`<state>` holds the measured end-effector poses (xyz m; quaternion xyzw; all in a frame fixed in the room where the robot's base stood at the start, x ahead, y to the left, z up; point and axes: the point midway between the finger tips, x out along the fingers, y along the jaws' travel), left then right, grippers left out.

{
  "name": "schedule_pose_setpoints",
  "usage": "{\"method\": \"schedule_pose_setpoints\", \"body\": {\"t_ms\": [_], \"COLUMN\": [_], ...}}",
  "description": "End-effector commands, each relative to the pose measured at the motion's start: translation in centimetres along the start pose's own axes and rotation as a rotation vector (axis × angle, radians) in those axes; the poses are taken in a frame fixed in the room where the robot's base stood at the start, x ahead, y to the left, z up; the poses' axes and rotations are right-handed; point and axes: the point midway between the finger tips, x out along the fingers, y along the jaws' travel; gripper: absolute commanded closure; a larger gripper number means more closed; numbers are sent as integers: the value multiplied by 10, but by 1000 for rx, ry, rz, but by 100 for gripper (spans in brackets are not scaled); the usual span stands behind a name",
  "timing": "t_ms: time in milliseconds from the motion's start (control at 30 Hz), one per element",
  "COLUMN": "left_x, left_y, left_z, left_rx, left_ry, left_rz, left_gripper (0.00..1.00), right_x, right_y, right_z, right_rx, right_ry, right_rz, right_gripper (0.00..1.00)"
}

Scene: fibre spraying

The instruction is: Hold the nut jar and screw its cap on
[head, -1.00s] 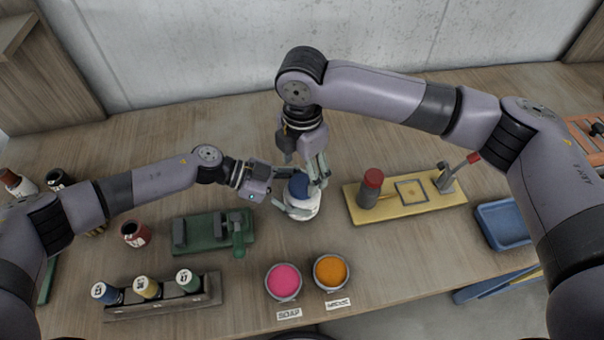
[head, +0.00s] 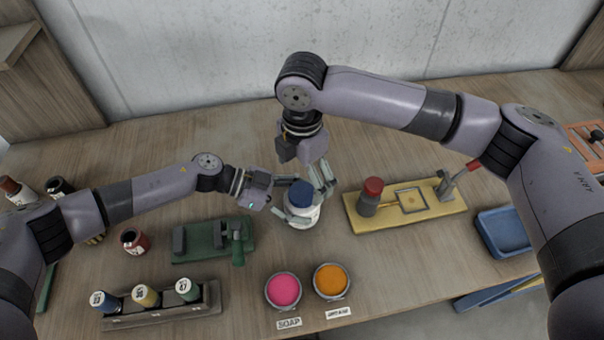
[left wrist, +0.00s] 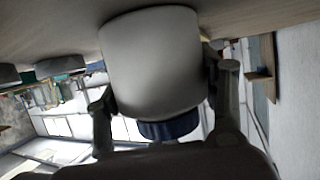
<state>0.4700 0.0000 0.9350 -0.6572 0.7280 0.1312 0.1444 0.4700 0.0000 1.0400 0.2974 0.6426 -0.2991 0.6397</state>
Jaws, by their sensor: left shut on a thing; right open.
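The white nut jar (head: 304,215) stands upright on the table in the middle of the head view, with the dark blue cap (head: 301,192) on its top. I cannot tell how tightly the cap sits. My left gripper (head: 292,210) is shut on the jar's side. In the left wrist view the jar (left wrist: 152,62) fills the space between the fingers, and part of the blue cap (left wrist: 168,129) shows. My right gripper (head: 321,183) points down from above, open, its fingers beside the cap and partly behind it.
A green fixture (head: 212,240) and a rack of spools (head: 160,305) lie to the left. Pink (head: 283,290) and orange (head: 331,280) tubs stand in front. A yellow board (head: 405,207) with a red-topped post is at right, beyond it a blue tray (head: 503,232).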

Motion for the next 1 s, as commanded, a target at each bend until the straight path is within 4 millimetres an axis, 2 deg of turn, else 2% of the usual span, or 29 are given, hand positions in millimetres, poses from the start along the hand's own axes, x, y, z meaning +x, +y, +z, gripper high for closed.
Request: {"method": "schedule_pose_setpoints", "body": {"t_ms": [300, 500, 700, 967, 1000], "left_x": [0, 0, 0, 0, 0], "left_y": [0, 0, 0, 0, 0], "left_z": [0, 0, 0, 0, 0], "left_rx": [0, 0, 0, 0, 0], "left_ry": [-1, -1, -1, -1, -1], "left_rz": [-1, -1, -1, -1, -1], "left_gripper": [100, 100, 100, 100, 35], "right_x": [-63, -98, -113, -114, -114], "right_y": [1, 1, 0, 0, 0], "right_z": [0, 0, 0, 0, 0], "right_rx": [-1, 0, 0, 0, 0], "right_ry": [0, -1, -1, 0, 0], "right_rz": [6, 4, 2, 1, 1], "right_gripper": [8, 8, 8, 8, 8]}}
